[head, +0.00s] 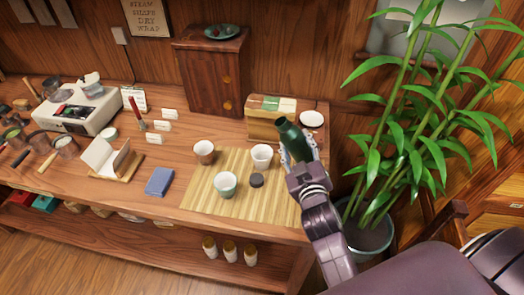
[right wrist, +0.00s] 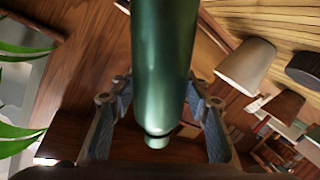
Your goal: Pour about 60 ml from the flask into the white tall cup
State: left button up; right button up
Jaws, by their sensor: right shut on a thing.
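The dark green flask (head: 292,138) is in my right gripper (head: 303,160), near the right end of the bamboo mat. It is tilted, its upper end leaning left in the head view. In the right wrist view the flask (right wrist: 165,65) stands between the two fingers of the gripper (right wrist: 160,108). The white tall cup (head: 262,157) stands upright on the mat, just left of the flask and apart from it. It also shows in the right wrist view (right wrist: 245,66). No liquid stream shows. My left gripper is not in view.
A wooden box (head: 268,127) and a white dish (head: 311,119) are behind. A leafy plant (head: 420,130) stands right.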

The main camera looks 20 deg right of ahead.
aim_at(300, 157)
jog(key=shift+w+a+n, duration=0.15)
jog(key=shift+a+n, duration=0.05)
jog(key=shift+n, duration=0.4)
jog(key=n, duration=0.1)
jog(key=f+n+g+h, duration=0.1)
jog(key=shift+s+d+f+n, duration=0.2)
jog(key=shift+s+d+n, duration=0.1)
jog(key=shift+d, duration=0.1)
jog(key=shift+d+f+n+g, duration=0.2)
jog(key=shift+f+n+g, duration=0.1)
jog(key=shift+f+n, duration=0.35)
jog(key=shift+s+d+f+n+h+p, duration=0.15)
jog(key=shift+n+h+p, duration=0.25)
jog(key=shift+n, duration=0.35)
jog(key=shift+r+n+g+p, duration=0.3)
jog(key=shift+r+p, duration=0.15)
jog(key=shift+p, duration=0.25)
jog(key=shift+a+r, duration=0.1)
jog(key=shift+a, duration=0.2)
jog(key=shift+w+r+n+p, duration=0.1)
jog(key=shift+w+n+p, duration=0.1)
jog(key=shift+n+p, duration=0.25)
jog(key=shift+a+r+n+h+p, duration=0.1)
jog(key=shift+r+n+h+p, duration=0.25)
jog(key=shift+p, duration=0.4)
jog(key=shift+r, duration=0.1)
